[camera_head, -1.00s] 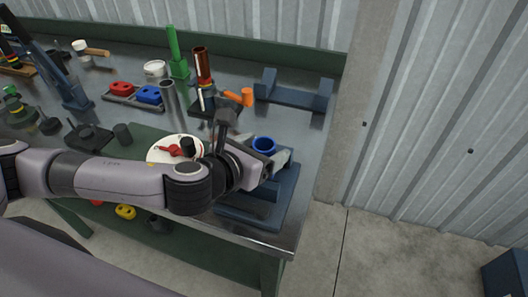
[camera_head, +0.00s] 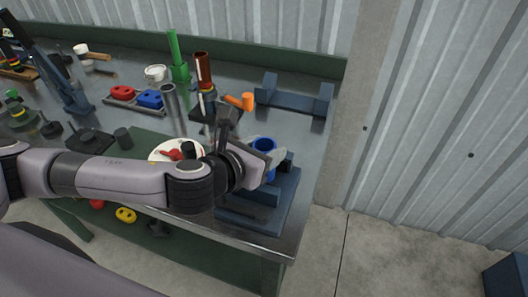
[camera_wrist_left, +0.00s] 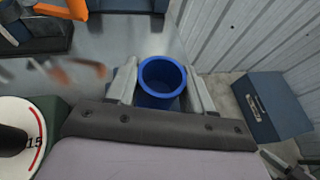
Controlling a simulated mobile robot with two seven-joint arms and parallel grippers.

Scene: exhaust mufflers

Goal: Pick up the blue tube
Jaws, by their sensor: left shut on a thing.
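The blue tube (camera_head: 264,146) shows in the head view at the tip of my left gripper (camera_head: 268,152), above the dark blue fixture (camera_head: 284,200) at the table's right front corner. In the left wrist view the tube (camera_wrist_left: 161,78) stands open end toward the camera. The two grey fingers of my left gripper (camera_wrist_left: 160,92) press on its two sides. My right gripper does not show in either view.
The steel bench (camera_head: 318,150) holds a dark blue V-stand (camera_head: 292,100) at the back right, an orange-headed mallet (camera_head: 246,102), a brown tube (camera_head: 203,70), a green tube (camera_head: 174,50) and a round white dial (camera_head: 165,150). A corrugated wall rises behind.

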